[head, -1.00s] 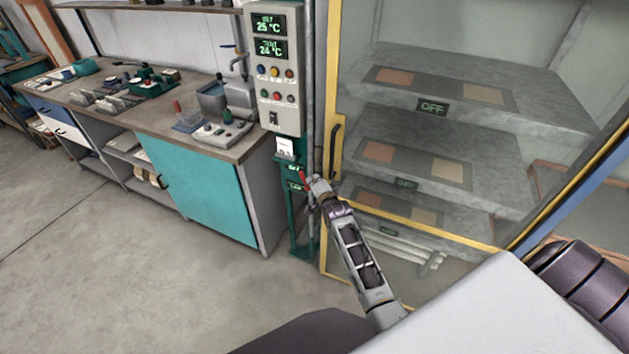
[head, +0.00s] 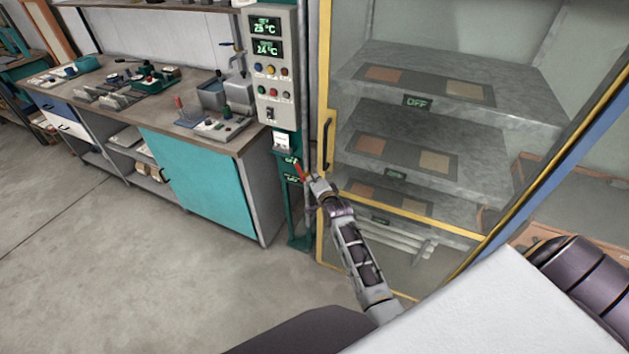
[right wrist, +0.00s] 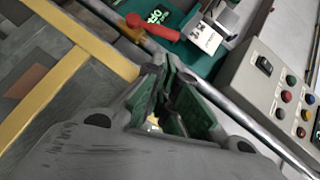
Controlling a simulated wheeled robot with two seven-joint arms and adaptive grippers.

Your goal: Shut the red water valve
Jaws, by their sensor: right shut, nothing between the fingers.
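The red water valve handle (head: 299,171) is a short red lever on the pipework beside the green post, below the grey control box. In the right wrist view the red handle (right wrist: 155,27) lies beyond the fingertips, slanting across a grey pipe with an orange-yellow part at one end. My right gripper (head: 314,180) is just right of and below the handle in the head view. It also shows in the right wrist view (right wrist: 172,80), its green-padded fingers shut and empty, apart from the handle. My left gripper is out of view.
The control box (head: 272,68) with displays and buttons is above the valve. A yellow-framed glass cabinet (head: 323,150) with a door handle stands close on the right. A workbench (head: 115,110) with tools is at the left. The floor in front is open.

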